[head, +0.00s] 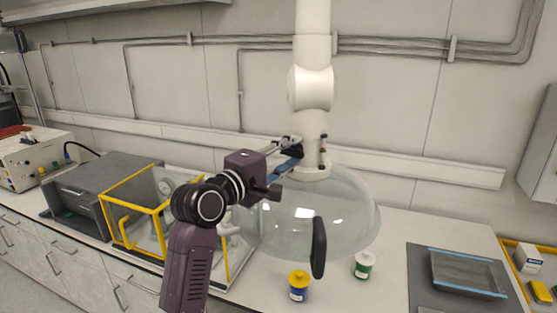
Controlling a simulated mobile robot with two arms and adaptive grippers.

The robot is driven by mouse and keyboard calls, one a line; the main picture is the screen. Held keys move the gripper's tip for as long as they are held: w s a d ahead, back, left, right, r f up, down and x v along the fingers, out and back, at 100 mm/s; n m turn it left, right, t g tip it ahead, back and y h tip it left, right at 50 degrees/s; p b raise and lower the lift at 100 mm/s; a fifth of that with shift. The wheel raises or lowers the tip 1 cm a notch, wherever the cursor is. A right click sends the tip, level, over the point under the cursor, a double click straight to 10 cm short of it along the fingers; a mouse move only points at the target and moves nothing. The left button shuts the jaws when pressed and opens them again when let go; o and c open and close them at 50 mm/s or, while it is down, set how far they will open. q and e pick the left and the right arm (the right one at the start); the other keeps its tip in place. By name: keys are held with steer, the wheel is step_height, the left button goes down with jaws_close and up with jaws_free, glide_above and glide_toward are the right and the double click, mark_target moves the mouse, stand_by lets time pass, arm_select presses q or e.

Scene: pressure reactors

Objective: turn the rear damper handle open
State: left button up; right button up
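A clear dome hood (305,215) hangs from a white extraction arm (312,88). A small blue lever-like part (286,168) shows behind the dome's top, left of the white neck; it looks like the rear damper handle, but I cannot be sure. My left gripper (291,148) reaches from the left to the neck, its fingertips just above and beside the blue part. Whether the fingers touch or enclose it is too small to tell. A black handle (319,247) stands at the dome's front. My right gripper is not in view.
Below the dome stand a blue jar with a yellow lid (299,286) and a green-labelled jar (364,265). A yellow-framed clear box (135,222) is behind my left arm. A tray (466,273) lies on a grey mat at right. Open bench lies between the dome and mat.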

arm_select(q)
steer(key=v, duration=1.1)
steer(key=shift+s, duration=0.25)
steer(key=shift+a, duration=0.1)
